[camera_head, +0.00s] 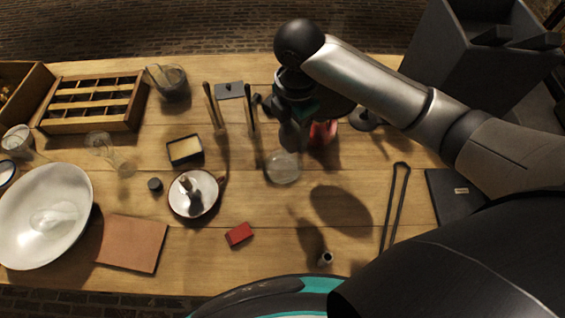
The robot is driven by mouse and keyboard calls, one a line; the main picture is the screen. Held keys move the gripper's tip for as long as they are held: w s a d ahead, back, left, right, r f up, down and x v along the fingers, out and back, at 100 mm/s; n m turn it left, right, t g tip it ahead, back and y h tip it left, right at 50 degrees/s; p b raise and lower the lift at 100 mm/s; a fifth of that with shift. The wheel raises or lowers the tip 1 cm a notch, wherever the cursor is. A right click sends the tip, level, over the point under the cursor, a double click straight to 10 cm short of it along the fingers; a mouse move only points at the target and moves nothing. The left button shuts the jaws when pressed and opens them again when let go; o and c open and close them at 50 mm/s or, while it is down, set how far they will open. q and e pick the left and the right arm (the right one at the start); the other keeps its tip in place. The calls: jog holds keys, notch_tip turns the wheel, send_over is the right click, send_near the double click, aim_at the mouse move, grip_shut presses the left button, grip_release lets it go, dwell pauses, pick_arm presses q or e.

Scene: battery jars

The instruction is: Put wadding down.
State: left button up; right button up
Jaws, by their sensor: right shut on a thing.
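My right gripper (290,138) points down over the middle of the table, with its fingers partly hidden by its own wrist. It is shut on the wadding (283,168), which seems to be the pale, rounded, partly see-through thing just below the fingertips. Its outline is faint, and I cannot tell whether it touches the tabletop. A whitish clump or reflection (54,218) shows in the large white bowl (18,228) at the left. My left gripper is not in view.
A red block (239,235) and tongs (396,205) lie nearer. The wood (270,215) between them is mostly clear.

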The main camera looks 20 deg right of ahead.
jog(key=n, duration=0.1)
jog(key=w+r+n+p, duration=0.1)
jog(key=n, duration=0.1)
jog(key=r+n, duration=0.1)
jog(key=n, duration=0.1)
jog(key=shift+w+a+r, duration=0.15)
jog(key=shift+w+a, duration=0.15)
jog(key=shift+a, duration=0.1)
jog(key=w+r+n+p, duration=0.1)
jog(key=r+n+p, duration=0.1)
jog(key=n, duration=0.3)
jog(key=b, duration=0.3)
send_over(282, 167)
jog(key=shift+n, duration=0.3)
notch_tip(282, 167, down, 15)
jog(key=shift+f, duration=0.1)
jog(key=shift+f+b, duration=0.75)
jog(key=shift+f, duration=1.85)
jog(key=shift+f, duration=0.1)
jog(key=o, duration=1)
